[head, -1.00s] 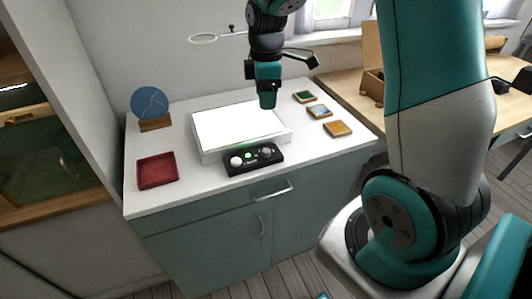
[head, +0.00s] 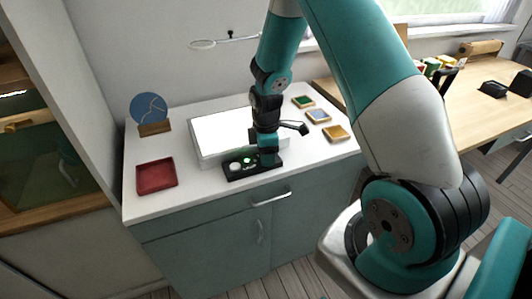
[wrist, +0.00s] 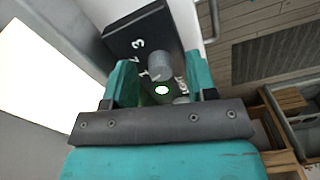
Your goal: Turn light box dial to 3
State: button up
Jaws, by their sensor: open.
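The light box (head: 205,158) is a white slab with a bright top on the counter. In front of it is a black control box (head: 230,175) with a white knob (head: 235,166) and a green light (head: 247,160). The right part of the box is hidden by my gripper (head: 268,162). In the wrist view a grey round dial (wrist: 150,52) stands on the black box beside white numerals, a 3 (wrist: 138,43) among them. My gripper (wrist: 160,65) is open, its fingers on either side of the dial. I cannot tell whether they touch it, nor the dial's setting.
A red tray (head: 157,175) lies left of the light box. A blue disc (head: 149,107) on a wooden stand is behind it. Several small coloured trays, one yellow (head: 336,133), lie to the right. A lens arm (head: 203,44) reaches out above the counter.

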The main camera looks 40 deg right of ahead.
jog(key=shift+f, duration=0.2)
jog(key=c, duration=0.9)
